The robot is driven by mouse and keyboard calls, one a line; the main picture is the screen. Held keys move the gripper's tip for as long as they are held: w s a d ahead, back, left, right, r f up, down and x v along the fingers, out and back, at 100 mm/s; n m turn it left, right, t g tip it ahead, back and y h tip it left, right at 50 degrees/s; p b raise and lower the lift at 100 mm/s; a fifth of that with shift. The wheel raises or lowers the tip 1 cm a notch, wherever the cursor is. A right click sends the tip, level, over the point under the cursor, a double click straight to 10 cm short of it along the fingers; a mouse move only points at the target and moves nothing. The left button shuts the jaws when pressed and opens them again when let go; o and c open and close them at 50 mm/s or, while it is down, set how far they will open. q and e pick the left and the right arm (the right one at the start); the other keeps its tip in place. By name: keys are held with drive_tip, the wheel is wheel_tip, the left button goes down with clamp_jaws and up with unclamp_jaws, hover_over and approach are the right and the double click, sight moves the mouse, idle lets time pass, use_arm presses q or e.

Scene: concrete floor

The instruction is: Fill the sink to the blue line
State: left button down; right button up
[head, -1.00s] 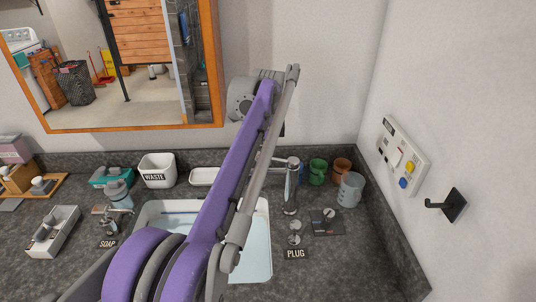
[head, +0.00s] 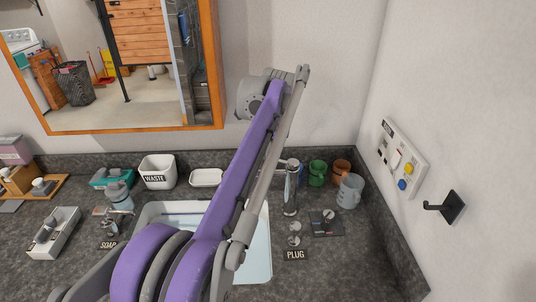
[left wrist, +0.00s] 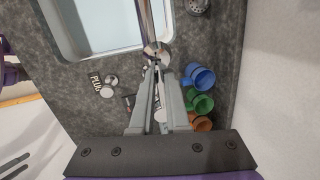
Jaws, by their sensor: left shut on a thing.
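The white sink (head: 262,268) is set in the counter, half hidden behind my left arm. Its inside looks pale blue; I cannot clearly tell the water level or the blue line. The sink also shows in the left wrist view (left wrist: 62,42). The chrome tap (head: 290,190) stands at the sink's right side. In the left wrist view, my left gripper (left wrist: 155,66) is shut at the top of the tap (left wrist: 147,20), on what looks like its handle. My arm hides this gripper in the head view. My right gripper is in neither view.
Two knobs with a PLUG label (head: 296,254) lie right of the sink. A green cup (head: 317,174), an orange cup (head: 341,172) and a grey jug (head: 349,191) stand behind. A wall panel (head: 402,160) and black hook (head: 452,206) are at right.

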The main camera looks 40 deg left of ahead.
use_arm(q)
drive_tip(key=shift+w+d+r+g+y+p, duration=0.25)
drive_tip(key=shift+r+g+y+p, duration=0.1)
drive_tip(key=shift+r+g+y, duration=0.15)
drive_tip(key=shift+w+d+r+g+y+p, duration=0.3)
drive_tip(key=shift+r+g+y, duration=0.1)
drive_tip(key=shift+y, duration=0.2)
drive_tip(key=shift+w+d+r+m+g+y, duration=0.3)
drive_tip(key=shift+d+r+g+y, duration=0.15)
drive_tip(key=shift+g+y, duration=0.3)
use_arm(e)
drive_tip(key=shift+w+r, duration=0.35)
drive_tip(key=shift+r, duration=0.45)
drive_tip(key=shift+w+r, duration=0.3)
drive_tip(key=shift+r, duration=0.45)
use_arm(q)
drive_tip(key=c, duration=0.9)
unclamp_jaws()
drive_tip(key=shift+r+p, duration=0.1)
drive_tip(key=shift+p, duration=0.2)
